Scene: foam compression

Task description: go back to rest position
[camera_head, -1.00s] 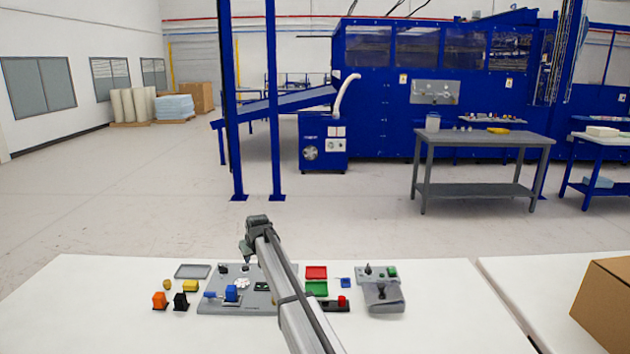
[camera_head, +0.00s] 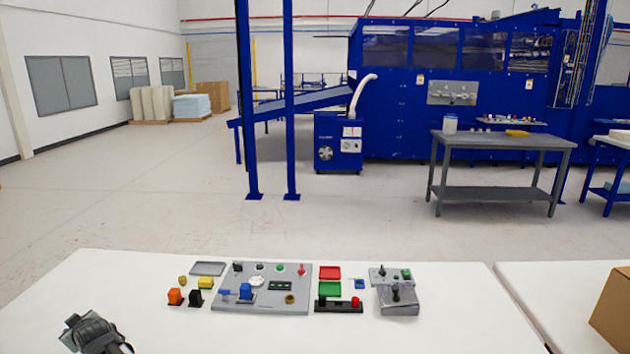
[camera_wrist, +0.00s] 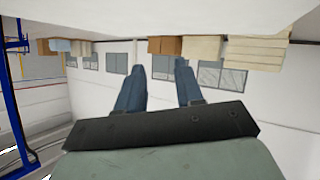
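My gripper (camera_wrist: 160,78) shows in the wrist view with its two dark fingers apart and nothing between them. In the head view my arm's end (camera_head: 90,332) is at the lower left corner, over the white table's front left part. Its fingers cannot be made out there. It is apart from the grey board (camera_head: 262,300) and the small parts on the table. The wrist view looks out at the hall's wall and windows, tilted, with no table parts in it.
The white table (camera_head: 190,335) holds orange (camera_head: 175,296) and black (camera_head: 195,298) blocks, red (camera_head: 330,272) and green (camera_head: 330,289) trays, and a grey device (camera_head: 398,298) at right. A cardboard box (camera_head: 612,312) stands far right. The table's front middle is clear.

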